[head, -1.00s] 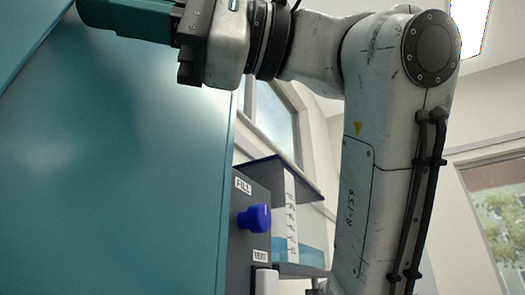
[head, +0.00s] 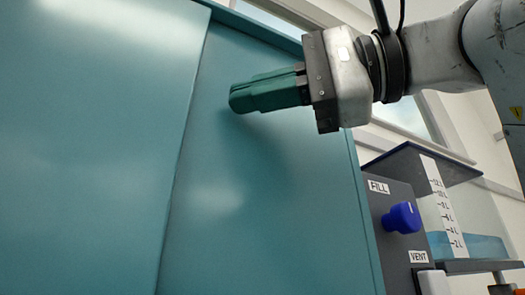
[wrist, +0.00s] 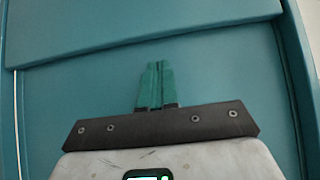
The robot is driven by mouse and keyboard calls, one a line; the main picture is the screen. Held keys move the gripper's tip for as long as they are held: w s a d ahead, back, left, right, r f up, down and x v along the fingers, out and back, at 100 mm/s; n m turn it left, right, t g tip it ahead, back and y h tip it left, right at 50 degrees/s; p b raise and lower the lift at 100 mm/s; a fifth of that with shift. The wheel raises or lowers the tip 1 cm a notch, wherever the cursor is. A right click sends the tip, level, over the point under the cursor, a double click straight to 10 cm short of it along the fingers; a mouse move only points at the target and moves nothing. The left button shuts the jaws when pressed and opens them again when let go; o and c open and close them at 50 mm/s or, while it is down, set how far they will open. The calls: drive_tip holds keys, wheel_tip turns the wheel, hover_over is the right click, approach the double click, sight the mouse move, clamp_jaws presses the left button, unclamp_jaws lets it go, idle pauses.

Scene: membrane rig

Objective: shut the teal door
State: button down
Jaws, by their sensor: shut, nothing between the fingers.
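A large smooth teal panel, which looks like the teal door (head: 85,130), fills the left of the head view. Its straight edge runs down beside a second teal surface (head: 265,210) that looks set further back. In the wrist view the door (wrist: 140,25) lies across the top, its edge just beyond my fingertips. My gripper (head: 236,99) is shut and empty, with green fingers pointing left in front of the second surface. In the wrist view the fingers (wrist: 155,68) point up toward the door's edge. I cannot tell whether they touch anything.
A dark panel with a blue knob (head: 401,217), labelled FILL and VENT, stands right of the teal unit. Beside it is a marked tank (head: 465,245) with blue liquid. A raised teal border (head: 362,210) runs down the unit's right side.

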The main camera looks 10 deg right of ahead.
drive_tip(key=b+v, duration=0.3)
drive_tip(key=v, duration=0.7)
drive_tip(key=shift+d, duration=0.2)
